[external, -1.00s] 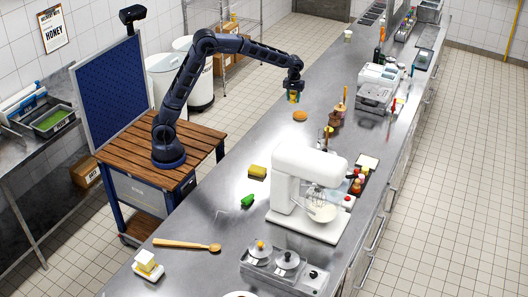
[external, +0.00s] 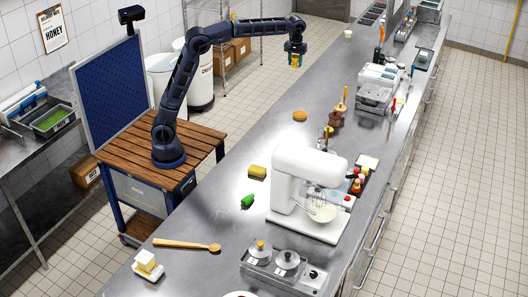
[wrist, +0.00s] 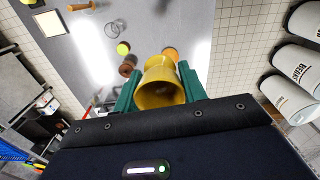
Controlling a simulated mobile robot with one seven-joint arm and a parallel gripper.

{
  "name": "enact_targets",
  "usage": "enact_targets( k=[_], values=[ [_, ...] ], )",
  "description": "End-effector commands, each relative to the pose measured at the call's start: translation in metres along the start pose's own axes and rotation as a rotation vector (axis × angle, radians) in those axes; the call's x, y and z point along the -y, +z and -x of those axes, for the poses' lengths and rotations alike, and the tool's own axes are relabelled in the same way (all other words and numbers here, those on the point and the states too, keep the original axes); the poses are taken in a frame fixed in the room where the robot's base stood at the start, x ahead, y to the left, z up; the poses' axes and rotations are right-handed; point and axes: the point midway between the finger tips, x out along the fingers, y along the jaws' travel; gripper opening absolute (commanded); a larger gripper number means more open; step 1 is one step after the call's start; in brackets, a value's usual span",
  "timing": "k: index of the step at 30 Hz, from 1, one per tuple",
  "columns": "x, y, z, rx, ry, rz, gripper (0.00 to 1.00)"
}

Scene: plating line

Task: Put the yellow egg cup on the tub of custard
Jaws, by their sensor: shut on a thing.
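My gripper (external: 295,55) is shut on the yellow egg cup (external: 295,63) and holds it high above the far part of the steel counter. In the wrist view the egg cup (wrist: 162,84) sits between the green fingers of my gripper (wrist: 158,92), with its round opening facing the camera. A small pale tub (external: 348,35) stands near the counter's far left edge, beyond my gripper. It may be the tub of custard, but its label is too small to read.
An orange-brown bun-like thing (external: 300,116) and a brown pot (external: 335,118) lie on the counter nearer the camera than my gripper. A white stand mixer (external: 310,178) stands mid-counter. The counter around the pale tub looks clear.

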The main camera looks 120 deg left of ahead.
Motion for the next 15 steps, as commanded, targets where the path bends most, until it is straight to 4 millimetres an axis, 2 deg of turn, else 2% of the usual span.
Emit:
enact_targets(
  k=[8, 11, 15],
  values=[
    [-0.044, 0.054, -0.002, 0.000, -0.002, -0.090, 0.19],
    [-0.064, 0.083, -0.002, -0.002, -0.003, -0.136, 0.19],
    [-0.095, 0.134, -0.002, -0.003, -0.004, -0.213, 0.19]
  ],
)
